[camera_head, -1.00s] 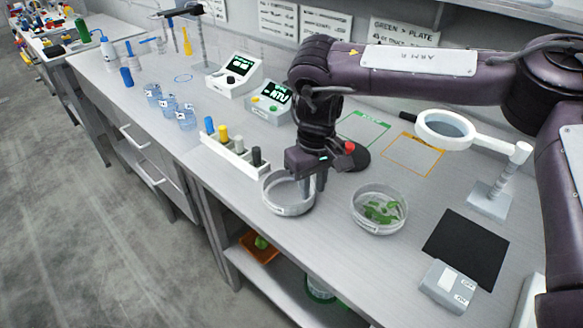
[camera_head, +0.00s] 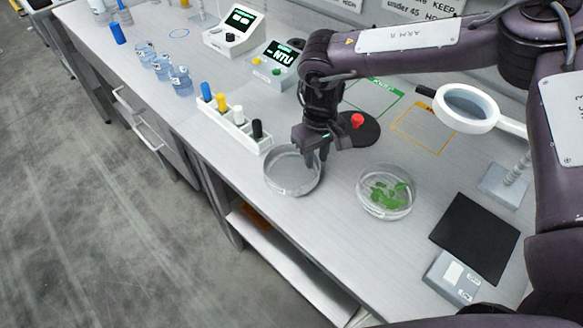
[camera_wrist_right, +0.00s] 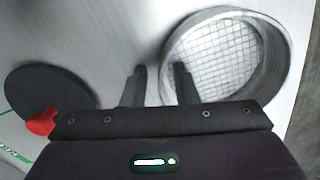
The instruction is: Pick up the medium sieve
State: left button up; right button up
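The sieve, a round pale grey ring with a mesh floor, sits on the bench in the head view (camera_head: 268,178). It also shows at the upper right of the right wrist view (camera_wrist_right: 222,62). I cannot tell its size label. My right gripper (camera_head: 317,158) is at the sieve's back right rim, pointing down. In the right wrist view my right gripper (camera_wrist_right: 160,82) is open, with one finger outside the rim and the other overlapping the sieve's inside. Nothing is visibly clamped; contact with the rim cannot be told. My left gripper is not in view.
A clear dish of green leaves (camera_head: 386,193) stands right of the sieve. A white rack of coloured vials (camera_head: 236,127) is at its left. A dark disc with a red knob (camera_head: 357,122) lies behind. A black mat (camera_head: 476,238) and scale (camera_head: 451,278) are at right.

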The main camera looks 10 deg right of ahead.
jog(key=shift+s, duration=0.1)
jog(key=shift+c, duration=0.3)
grip_shut()
jog(key=shift+r, duration=0.1)
